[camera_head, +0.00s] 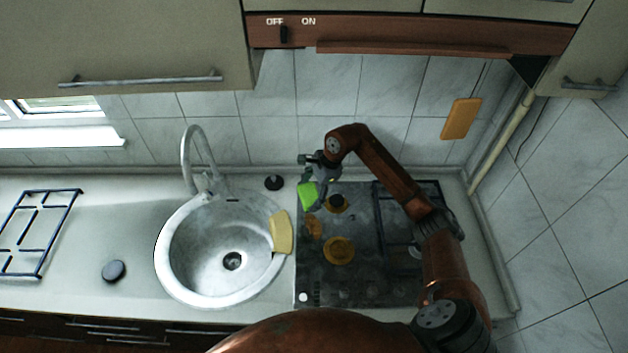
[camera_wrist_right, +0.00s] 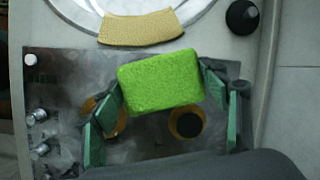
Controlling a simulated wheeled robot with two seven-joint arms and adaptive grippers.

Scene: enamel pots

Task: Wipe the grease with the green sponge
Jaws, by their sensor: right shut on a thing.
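The green sponge (camera_head: 308,194) is held above the back left part of the dark hob in the head view. My right gripper (camera_head: 314,180) is shut on it. In the right wrist view the sponge (camera_wrist_right: 161,82) sits between the two fingertips. An orange-brown patch, apparently the grease (camera_head: 313,227), lies on the hob's left side, just in front of the sponge in the head view. In the wrist view the sponge appears to hide most of that patch. My left gripper is not in view.
The hob (camera_head: 318,280) has yellowish rings round its left burners (camera_head: 339,250). A round sink (camera_head: 190,255) with a tap stands to its left, with a yellow cloth-like piece (camera_head: 281,232) on its rim. A black round knob (camera_head: 274,182) is behind. A tiled wall closes the back.

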